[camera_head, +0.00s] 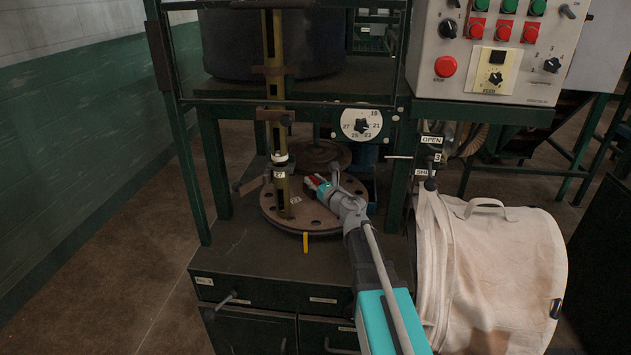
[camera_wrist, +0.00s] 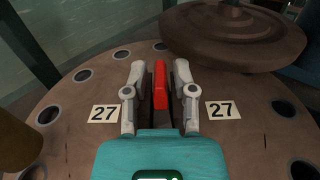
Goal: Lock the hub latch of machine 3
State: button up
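A red latch bar (camera_wrist: 160,88) stands out from the round hub plate (camera_wrist: 75,150), with dark strips along both sides. It is a small red spot (camera_head: 316,182) in the head view, on the plate with holes (camera_head: 300,222). My gripper (camera_wrist: 160,70) has its two grey fingers on either side of the red bar. The fingers look apart from the bar, and I cannot tell whether the dark strips are pads or a slot. My gripper (camera_head: 325,180) reaches in over the plate from the right. The latch's base is partly hidden.
A brass-coloured post (camera_head: 273,110) rises at the plate's left. A smaller dark disc (camera_wrist: 225,35) lies beyond the latch. A control panel (camera_head: 493,50) is above right, and a pale fabric sleeve (camera_head: 495,270) is at right.

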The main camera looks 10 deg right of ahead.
grip_shut()
jog(key=shift+d, duration=0.3)
jog(key=shift+a, duration=0.25)
jog(key=shift+h, duration=0.3)
jog(key=shift+a+m+t+h, duration=0.1)
jog(key=shift+m+t+h, duration=0.2)
jog(key=shift+m+h, duration=0.7)
jog(key=shift+h, duration=0.2)
jog(key=m+h, duration=0.2)
jog(key=h, duration=0.1)
jog(key=m+h, duration=0.2)
jog(key=h, duration=0.2)
jog(key=shift+w+a+t, duration=0.1)
jog(key=shift+t, duration=0.2)
jog(key=shift+m+g+h, duration=0.6)
jog(key=shift+m+h, duration=0.8)
jog(key=shift+h, duration=0.7)
